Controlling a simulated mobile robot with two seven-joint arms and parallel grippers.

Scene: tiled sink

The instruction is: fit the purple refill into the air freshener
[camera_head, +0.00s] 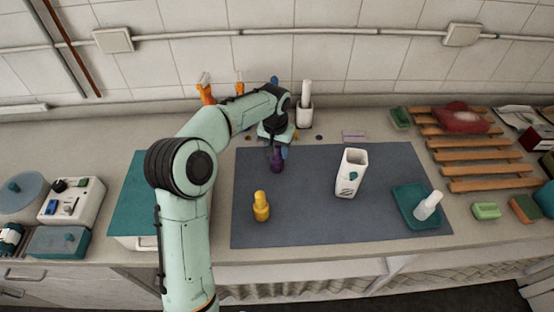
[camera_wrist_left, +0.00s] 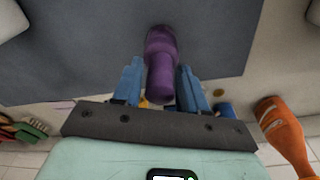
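My left gripper (camera_head: 276,146) points down at the back left of the grey mat. It is shut on the purple refill (camera_head: 277,160). In the left wrist view the refill (camera_wrist_left: 160,65) sits between the blue fingers (camera_wrist_left: 160,82), which close on its sides. I cannot tell whether its far end touches the mat. The air freshener (camera_head: 350,173) is a white, open-topped housing with a teal mark, upright on the right half of the mat. My right gripper is not in view.
A yellow bottle (camera_head: 261,206) stands at the mat's (camera_head: 310,220) front left. A teal tray (camera_head: 404,203) with a white bottle (camera_head: 428,206) lies at its right. A white holder (camera_head: 304,113) and orange bottles (camera_head: 206,94) stand behind. The middle of the mat is clear.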

